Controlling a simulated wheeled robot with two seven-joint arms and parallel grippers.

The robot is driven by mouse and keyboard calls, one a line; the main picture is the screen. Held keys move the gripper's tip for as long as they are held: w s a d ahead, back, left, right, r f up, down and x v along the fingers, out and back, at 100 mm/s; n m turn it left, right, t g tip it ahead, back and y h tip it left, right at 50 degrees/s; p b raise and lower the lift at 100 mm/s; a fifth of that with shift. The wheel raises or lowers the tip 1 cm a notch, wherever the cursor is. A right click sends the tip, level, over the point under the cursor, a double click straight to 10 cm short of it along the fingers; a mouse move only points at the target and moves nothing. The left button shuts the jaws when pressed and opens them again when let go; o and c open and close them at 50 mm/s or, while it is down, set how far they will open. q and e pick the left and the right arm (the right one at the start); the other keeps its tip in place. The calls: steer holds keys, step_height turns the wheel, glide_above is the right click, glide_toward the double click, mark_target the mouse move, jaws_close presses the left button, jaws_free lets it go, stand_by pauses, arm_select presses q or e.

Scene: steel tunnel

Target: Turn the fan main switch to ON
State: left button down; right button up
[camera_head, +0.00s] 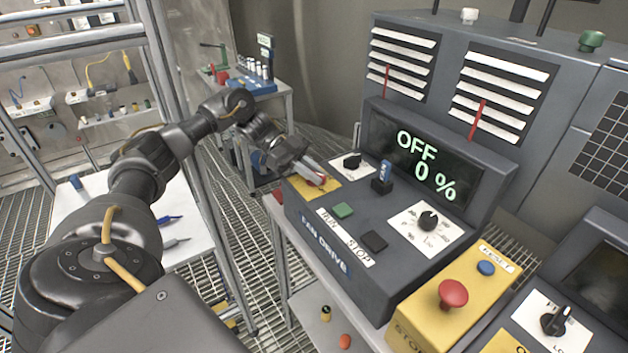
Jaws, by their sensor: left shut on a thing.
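The fan drive console (322,245) stands right of centre, and its display (418,160) reads OFF and 0 %. At the console's left end is a yellow plate (331,190) with a red switch handle (318,182), taken to be the main switch. My left gripper (312,170) reaches in from the left and is shut on this handle. The fingers hide part of the handle and its pivot, so its exact angle cannot be told. My right gripper is out of view.
Close by on the console are a black knob (352,161), a blue-topped switch (384,176), a green button (343,210), a dark button (374,241) and a dial (428,220). A red mushroom button (453,293) sits on a yellow box at the front right. A metal rack stands left.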

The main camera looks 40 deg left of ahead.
arm_select(q)
steer(key=shift+f+m+g, duration=0.1)
steer(key=shift+m+g, duration=0.2)
stand_by(0.4)
steer(key=c, duration=1.4)
jaws_free()
steer(key=shift+d, duration=0.1)
steer(key=shift+c, duration=0.2)
steer(key=shift+r+b, duration=0.3)
steer(key=shift+r, duration=0.1)
step_height(320, 180, up, 3)
steer(key=shift+f, duration=0.2)
steer(key=s+d+r+b, duration=0.6)
steer(key=s+d+r, duration=0.2)
steer(key=s, duration=0.3)
steer(key=shift+d+r, duration=0.2)
steer(key=shift+r, duration=0.65)
